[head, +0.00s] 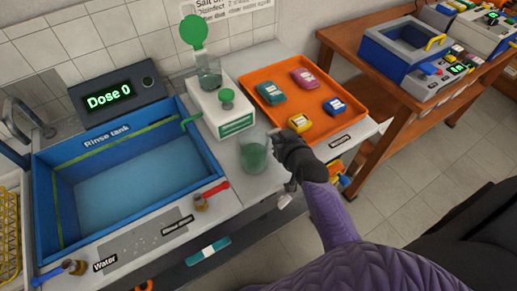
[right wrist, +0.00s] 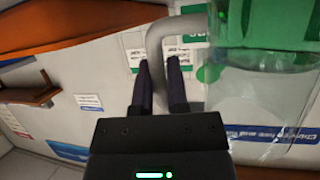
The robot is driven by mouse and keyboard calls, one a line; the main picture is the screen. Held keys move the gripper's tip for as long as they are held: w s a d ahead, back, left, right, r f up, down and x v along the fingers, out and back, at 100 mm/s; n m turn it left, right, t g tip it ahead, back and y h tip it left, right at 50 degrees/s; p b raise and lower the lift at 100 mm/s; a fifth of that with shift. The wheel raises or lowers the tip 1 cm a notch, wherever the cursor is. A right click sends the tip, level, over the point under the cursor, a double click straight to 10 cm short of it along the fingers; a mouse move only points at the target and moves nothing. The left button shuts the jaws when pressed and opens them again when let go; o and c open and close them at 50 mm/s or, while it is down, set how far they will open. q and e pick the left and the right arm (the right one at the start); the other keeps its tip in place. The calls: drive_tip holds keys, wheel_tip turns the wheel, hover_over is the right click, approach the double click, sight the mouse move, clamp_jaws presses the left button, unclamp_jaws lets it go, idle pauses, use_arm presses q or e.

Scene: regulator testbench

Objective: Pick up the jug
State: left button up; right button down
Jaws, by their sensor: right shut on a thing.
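The jug (head: 254,157) is clear with green contents, in the middle of the head view, in front of the white dispenser. My right gripper (head: 277,140) comes in from the right and is shut on the jug's handle. In the right wrist view, the fingers (right wrist: 160,82) close on either side of the pale curved handle (right wrist: 157,38), and the clear jug body fills the right side. I cannot tell whether the jug's base touches the counter. My left gripper is not in view.
The blue rinse tank (head: 42,180) lies to the left, with a red-handled valve (head: 216,189) at its front. The white dispenser (head: 222,112) stands behind the jug. An orange tray (head: 290,88) with several coloured packs is to the right. A wooden table (head: 343,42) stands further right.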

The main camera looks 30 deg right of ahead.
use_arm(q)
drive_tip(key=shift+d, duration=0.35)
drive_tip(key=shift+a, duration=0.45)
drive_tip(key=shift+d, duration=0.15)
use_arm(e)
drive_tip(key=shift+r, duration=0.15)
idle(0.3)
